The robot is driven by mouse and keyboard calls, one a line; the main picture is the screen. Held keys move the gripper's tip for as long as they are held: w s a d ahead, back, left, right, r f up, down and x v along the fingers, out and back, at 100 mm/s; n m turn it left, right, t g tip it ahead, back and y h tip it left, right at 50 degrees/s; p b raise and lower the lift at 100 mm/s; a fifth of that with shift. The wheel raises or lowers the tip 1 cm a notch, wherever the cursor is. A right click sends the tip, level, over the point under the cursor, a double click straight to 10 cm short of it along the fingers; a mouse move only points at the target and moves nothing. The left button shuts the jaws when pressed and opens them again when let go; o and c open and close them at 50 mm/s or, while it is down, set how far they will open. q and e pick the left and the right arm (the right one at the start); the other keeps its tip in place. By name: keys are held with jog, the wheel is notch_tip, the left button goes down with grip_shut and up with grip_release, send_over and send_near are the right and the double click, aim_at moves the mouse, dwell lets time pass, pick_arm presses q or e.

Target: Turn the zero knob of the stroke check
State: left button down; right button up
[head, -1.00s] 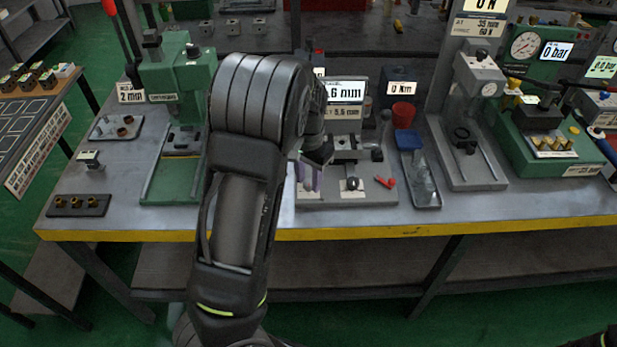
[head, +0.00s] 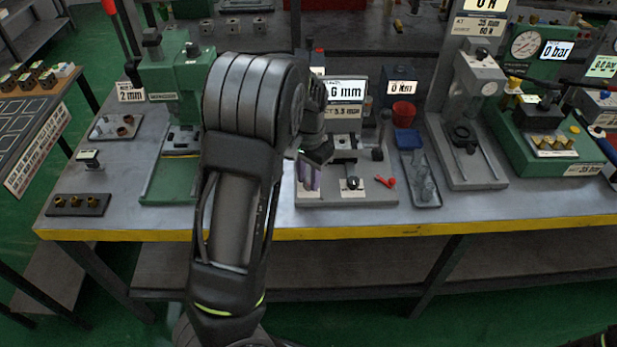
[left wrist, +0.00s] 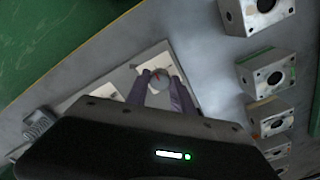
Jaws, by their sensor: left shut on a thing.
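The stroke check (head: 368,193) stands in the middle of the bench, with a white display (head: 344,90) that ends in "6 mm"; my arm hides its left part. My left gripper (head: 309,178) points down at the left front of this station. In the left wrist view its two purple fingers (left wrist: 160,92) are shut on a round grey knob with a red mark, the zero knob (left wrist: 158,77), on a white plate. The head view does not show this knob clearly. A separate black knob (head: 352,183) sits to the right of the fingers. My right gripper is not in view.
A red-handled piece (head: 386,181) lies right of the black knob. Beyond it are a grey tray (head: 424,185) and a red cup (head: 403,111). A green press (head: 172,75) stands to the left. The yellow bench edge (head: 400,229) runs along the front.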

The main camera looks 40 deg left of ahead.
aim_at(308, 182)
pick_arm(q)
jog(key=m+b, duration=0.2)
jog(key=m, duration=0.4)
jog(key=shift+f+b, duration=0.1)
jog(key=shift+b, duration=0.2)
jog(key=m+b, duration=0.1)
jog(key=m, duration=0.4)
dwell(0.3)
jog(key=c, duration=1.1)
grip_release()
jog(key=shift+r, duration=0.25)
notch_tip(308, 182, up, 8)
jog(key=shift+f+b, duration=0.25)
jog(key=shift+b, duration=0.05)
